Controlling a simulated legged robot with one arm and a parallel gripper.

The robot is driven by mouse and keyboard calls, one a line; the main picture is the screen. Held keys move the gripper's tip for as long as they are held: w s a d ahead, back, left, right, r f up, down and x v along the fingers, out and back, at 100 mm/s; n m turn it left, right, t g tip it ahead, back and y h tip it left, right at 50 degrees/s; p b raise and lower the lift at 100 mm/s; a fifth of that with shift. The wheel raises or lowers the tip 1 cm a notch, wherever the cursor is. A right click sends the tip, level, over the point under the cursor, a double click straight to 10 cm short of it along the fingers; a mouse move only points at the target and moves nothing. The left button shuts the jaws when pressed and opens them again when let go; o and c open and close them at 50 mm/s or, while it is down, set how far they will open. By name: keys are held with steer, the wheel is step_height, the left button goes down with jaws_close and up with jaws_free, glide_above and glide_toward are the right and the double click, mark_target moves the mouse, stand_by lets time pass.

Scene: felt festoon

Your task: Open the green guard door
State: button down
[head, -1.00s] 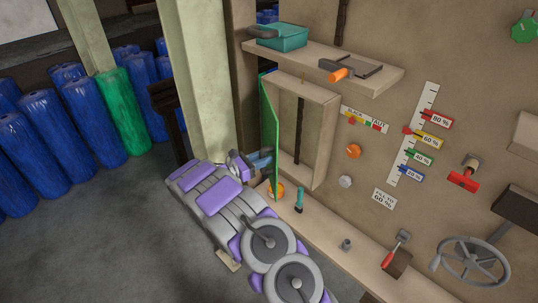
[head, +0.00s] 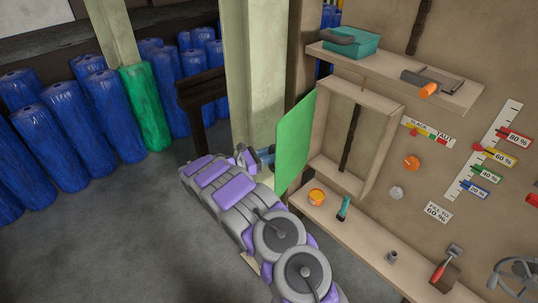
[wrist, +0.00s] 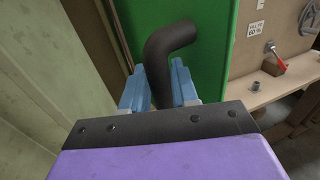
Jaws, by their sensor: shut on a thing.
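The green guard door (head: 295,143) stands swung wide out from its wooden frame on the wall, its broad face showing in the head view. In the wrist view the door (wrist: 212,62) fills the upper middle, with a dark bent handle (wrist: 168,42) in front of it. My gripper (wrist: 160,88) has its blue fingers on either side of the handle's stem and is shut on it. In the head view my gripper (head: 264,156) is at the door's left side, partly hidden by my arm. The handle is hidden in the head view.
The open wooden frame (head: 385,150) shows an empty recess with a dark vertical strip. A shelf (head: 455,95) above holds a teal box (head: 350,43). The ledge (head: 355,232) below holds an orange-topped jar (head: 316,196) and a teal tool (head: 343,208). A pale post (head: 255,75) stands close behind my gripper.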

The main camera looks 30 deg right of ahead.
steer(key=shift+w+g, duration=0.25)
steer(key=shift+g, duration=0.05)
steer(key=c, duration=1.3)
jaws_free()
steer(key=shift+o, duration=0.8)
steer(key=shift+d, duration=0.2)
steer(key=w+a, duration=0.2)
steer(key=a, duration=1.5)
steer(key=shift+w+a, duration=0.15)
steer(key=shift+w, duration=0.05)
steer(key=shift+m, duration=0.3)
